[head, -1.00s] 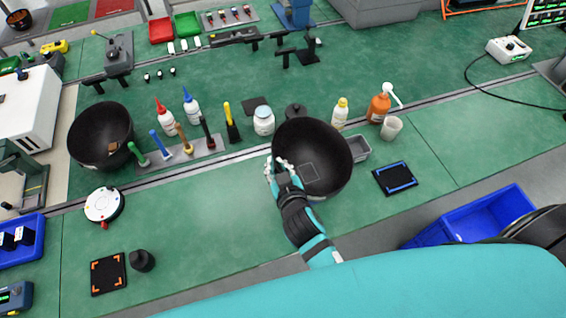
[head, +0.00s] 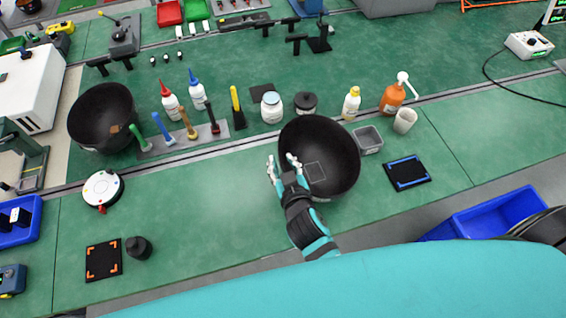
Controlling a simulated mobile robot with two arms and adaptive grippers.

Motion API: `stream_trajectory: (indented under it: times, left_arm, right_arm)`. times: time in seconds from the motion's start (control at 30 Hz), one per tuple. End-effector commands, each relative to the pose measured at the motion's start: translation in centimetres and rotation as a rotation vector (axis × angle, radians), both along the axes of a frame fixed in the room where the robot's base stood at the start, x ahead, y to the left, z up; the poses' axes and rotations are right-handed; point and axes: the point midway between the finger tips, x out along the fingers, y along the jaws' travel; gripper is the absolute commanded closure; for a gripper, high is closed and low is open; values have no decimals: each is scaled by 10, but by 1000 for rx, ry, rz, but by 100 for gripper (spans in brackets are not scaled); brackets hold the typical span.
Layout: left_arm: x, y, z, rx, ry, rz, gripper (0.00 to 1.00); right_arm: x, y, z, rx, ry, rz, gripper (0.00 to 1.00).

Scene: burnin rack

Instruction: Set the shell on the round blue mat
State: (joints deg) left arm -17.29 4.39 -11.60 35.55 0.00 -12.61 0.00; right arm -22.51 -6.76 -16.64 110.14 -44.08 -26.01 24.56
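Two large black bowl-like shells are in the head view. One shell (head: 340,160) is at mid-bench, in front of the jars, with a square outline on its inner floor. The other shell (head: 92,118) stands at the left. My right gripper (head: 282,162) is at the left rim of the mid-bench shell. Its fingers are spread, one outside the rim and one over the inner side; contact is hard to tell. No round blue mat shows; the surface under the mid-bench shell is hidden. My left gripper is out of view.
A grey tray (head: 368,137) and a black square mat with blue corners (head: 407,171) are right of the mid-bench shell. Bottles and jars stand behind it. A round white device (head: 103,188) and orange-cornered mat (head: 104,261) are left. Bench between is clear.

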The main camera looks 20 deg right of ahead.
Motion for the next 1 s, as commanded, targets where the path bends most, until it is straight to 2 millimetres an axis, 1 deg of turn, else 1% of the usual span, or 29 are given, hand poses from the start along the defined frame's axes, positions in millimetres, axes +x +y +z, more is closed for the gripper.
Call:
stream_trajectory:
  times: [0.2,0.3,0.37,0.47,0.7,0.8,0.9,1.0]
  left_arm:
    - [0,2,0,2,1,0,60]
    - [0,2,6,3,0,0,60]
    - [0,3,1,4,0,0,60]
    - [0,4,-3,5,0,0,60]
    - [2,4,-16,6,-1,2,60]
    - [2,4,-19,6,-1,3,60]
    - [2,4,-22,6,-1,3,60]
    - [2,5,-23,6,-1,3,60]
  right_arm:
    - [0,0,1,0,-1,0,71]
    - [0,0,8,0,-2,2,71]
    - [-7,1,6,1,-1,1,71]
    - [-24,1,11,3,1,0,71]
    - [-74,2,29,3,2,-1,71]
    - [-90,2,37,1,2,-2,71]
    - [-101,2,42,1,1,-1,71]
    - [-108,3,46,0,-1,-1,71]
